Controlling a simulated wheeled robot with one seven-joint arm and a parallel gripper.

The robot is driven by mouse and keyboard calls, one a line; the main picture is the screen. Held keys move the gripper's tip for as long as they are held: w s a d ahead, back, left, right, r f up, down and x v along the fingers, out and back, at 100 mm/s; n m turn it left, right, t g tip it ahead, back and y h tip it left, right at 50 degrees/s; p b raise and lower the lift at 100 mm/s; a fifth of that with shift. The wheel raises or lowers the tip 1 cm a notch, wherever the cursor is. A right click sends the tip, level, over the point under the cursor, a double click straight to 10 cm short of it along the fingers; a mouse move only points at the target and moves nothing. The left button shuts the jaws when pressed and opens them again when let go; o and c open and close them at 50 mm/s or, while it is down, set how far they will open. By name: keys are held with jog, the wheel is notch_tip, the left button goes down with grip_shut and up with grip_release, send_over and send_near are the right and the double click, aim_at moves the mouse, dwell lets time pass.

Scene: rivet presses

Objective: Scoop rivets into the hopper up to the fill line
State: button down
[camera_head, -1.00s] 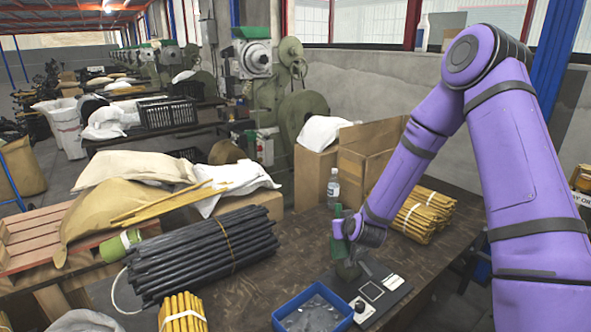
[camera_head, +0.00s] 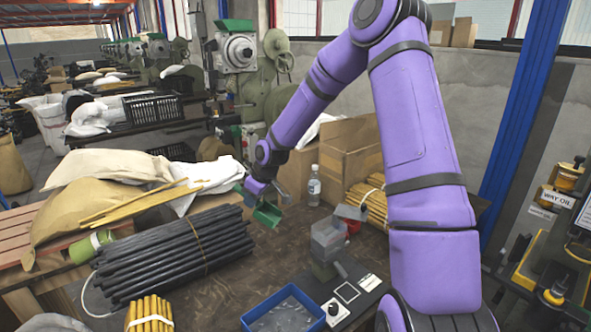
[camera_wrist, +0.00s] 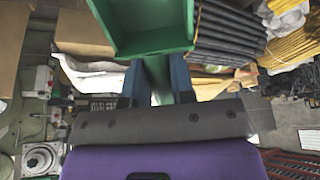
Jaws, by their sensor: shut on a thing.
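My gripper (camera_head: 262,194) is shut on a green scoop (camera_head: 267,214), held in the air left of the hopper and above the back of the table. In the wrist view the scoop (camera_wrist: 150,28) extends away from my gripper (camera_wrist: 157,86), and the part of its inside that shows looks bare. A clear, grey-tinted box, which looks like the hopper (camera_head: 327,236), stands upright on a small press with a dark base. Its fill level and fill line are too small to tell. A blue bin (camera_head: 263,318) at the front edge holds small greyish pieces, likely rivets.
A bundle of black rods (camera_head: 170,262) lies left on the table (camera_head: 235,290). Yellow rod bundles lie at front left and behind the hopper. A water bottle (camera_head: 314,187) and cardboard boxes (camera_head: 350,150) stand at the back. The table between rods and hopper is clear.

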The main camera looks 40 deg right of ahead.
jog(key=s+d+r+n+g+h, duration=0.2)
jog(key=d+r, duration=0.6)
jog(key=d, duration=0.4)
jog(key=s+n+g, duration=0.1)
jog(key=s+g, duration=0.1)
jog(key=s, duration=0.1)
jog(key=shift+s+d+r, duration=0.2)
jog(key=shift+s+r, duration=0.15)
jog(key=w+a+f+m, duration=0.1)
jog(key=a+f, duration=0.1)
jog(key=w+a+f+m, duration=0.1)
jog(key=a+f, duration=0.1)
jog(key=a, duration=0.1)
jog(key=w+a+f+m, duration=0.1)
jog(key=a+f+m, duration=0.1)
jog(key=shift+w+a+f, duration=0.15)
jog(key=shift+a+f, duration=0.1)
jog(key=shift+f, duration=0.05)
jog(key=w+a+f+m, duration=0.1)
jog(key=a+f+m, duration=0.4)
jog(key=a+f, duration=0.3)
jog(key=shift+w+a, duration=0.25)
jog(key=shift+a, duration=0.4)
